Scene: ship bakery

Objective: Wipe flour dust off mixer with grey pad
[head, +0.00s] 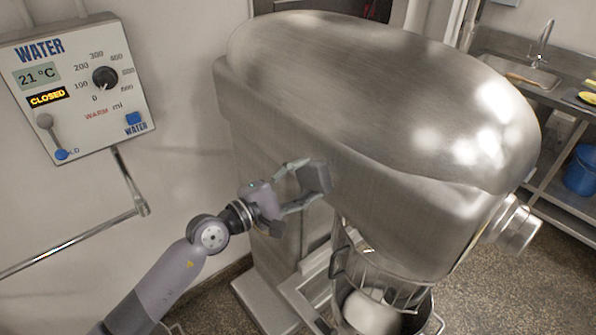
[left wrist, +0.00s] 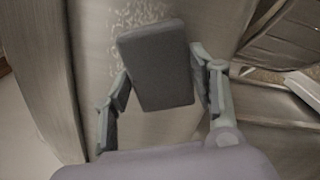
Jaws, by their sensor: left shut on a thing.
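The large steel mixer (head: 370,90) fills the middle and right of the head view. My left gripper (head: 305,184) is at the side of its column, below the head. It is shut on the grey pad (head: 317,177). In the left wrist view the pad (left wrist: 155,65) sits between the two fingers (left wrist: 160,95), its face towards the camera. Pale speckled flour dust (left wrist: 145,14) shows on the mixer's metal just above and beside the pad. I cannot tell whether the pad touches the metal. My right gripper is not in view.
The mixer's bowl and wire guard (head: 375,268) are right of and below my left gripper. A water panel (head: 78,85) with a pipe is on the wall at the left. A sink counter (head: 520,70) and a blue bucket (head: 580,170) stand at the far right.

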